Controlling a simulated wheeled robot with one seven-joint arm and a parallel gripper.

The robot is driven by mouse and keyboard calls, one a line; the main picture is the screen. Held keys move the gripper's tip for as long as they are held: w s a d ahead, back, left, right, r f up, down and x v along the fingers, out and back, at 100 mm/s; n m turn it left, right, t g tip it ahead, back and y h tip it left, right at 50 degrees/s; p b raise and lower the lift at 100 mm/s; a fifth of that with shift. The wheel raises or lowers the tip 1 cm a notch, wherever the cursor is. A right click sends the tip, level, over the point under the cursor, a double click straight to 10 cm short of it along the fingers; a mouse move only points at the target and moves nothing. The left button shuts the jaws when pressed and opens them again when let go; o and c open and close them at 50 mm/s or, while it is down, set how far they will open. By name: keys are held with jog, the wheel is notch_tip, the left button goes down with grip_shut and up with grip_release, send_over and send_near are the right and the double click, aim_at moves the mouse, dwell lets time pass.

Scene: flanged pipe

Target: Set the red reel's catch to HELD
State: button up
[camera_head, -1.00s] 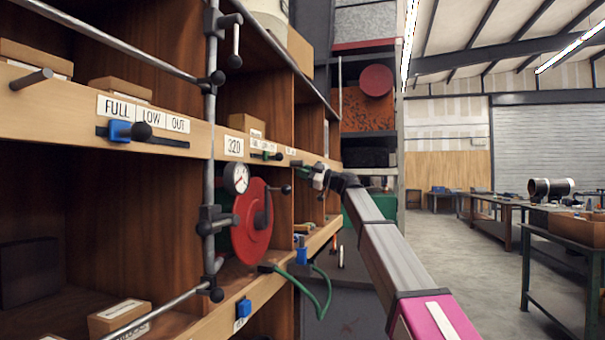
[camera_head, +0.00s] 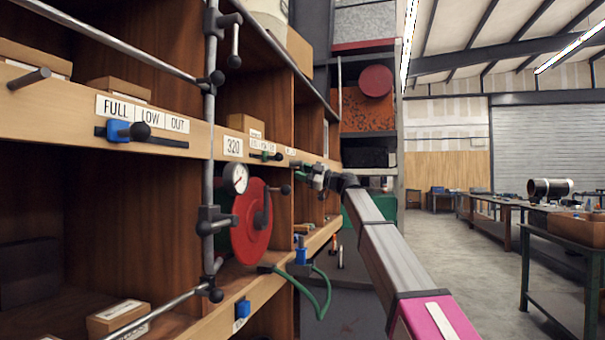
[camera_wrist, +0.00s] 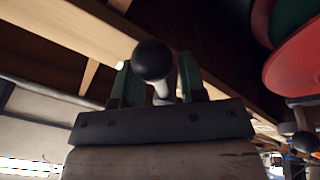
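The red reel (camera_head: 249,226) stands upright in a shelf bay, with a dark crank on its face. Part of it shows at the right of the wrist view (camera_wrist: 297,62). My gripper (camera_head: 318,174) is at the shelf's middle rail, beyond and right of the reel. In the wrist view, its two green fingers (camera_wrist: 158,82) stand apart on either side of a black ball knob (camera_wrist: 153,59) on a pale stem. I cannot tell whether they touch it. A blue catch (camera_head: 243,308) sits on the lower rail below the reel; its label is not readable, and I cannot tell if it is the reel's.
A pressure gauge (camera_head: 236,179) and a grey upright pipe (camera_head: 209,130) stand beside the reel. A labelled slider (camera_head: 130,131) reads FULL, LOW, OUT. A green hose (camera_head: 318,306) hangs off the lower rail. The floor (camera_head: 455,270) to the right is clear.

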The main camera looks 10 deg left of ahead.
jog(key=shift+d, duration=0.1)
jog(key=v, duration=1)
jog(key=shift+d+f, duration=0.2)
jog(key=shift+d, duration=0.1)
jog(key=shift+s, duration=0.1)
jog(key=s+d+f+m+t+h, duration=0.15)
jog(key=d+f+m+h, duration=0.3)
jog(key=f, duration=1.15)
jog(key=s+d+f+m+h, duration=0.2)
jog(key=d+f+m+h, duration=0.3)
jog(key=f, duration=1.1)
jog(key=s+d+f+m+t+h, duration=0.15)
jog(key=d+f+m, duration=0.35)
jog(key=f, duration=1)
jog(key=s+d+f+m+g+h, duration=0.2)
jog(key=s+d+f+m+h, duration=0.3)
jog(key=s+d+f, duration=0.4)
jog(key=s+d+f+m+g+h, duration=0.2)
jog(key=s+d+f+m+h, duration=0.3)
jog(key=s+d+f, duration=0.5)
jog(key=s+f+m, duration=0.2)
jog(key=s+f, duration=0.3)
jog(key=f, duration=0.3)
jog(key=shift+f, duration=0.35)
jog(key=shift+s+d, duration=0.1)
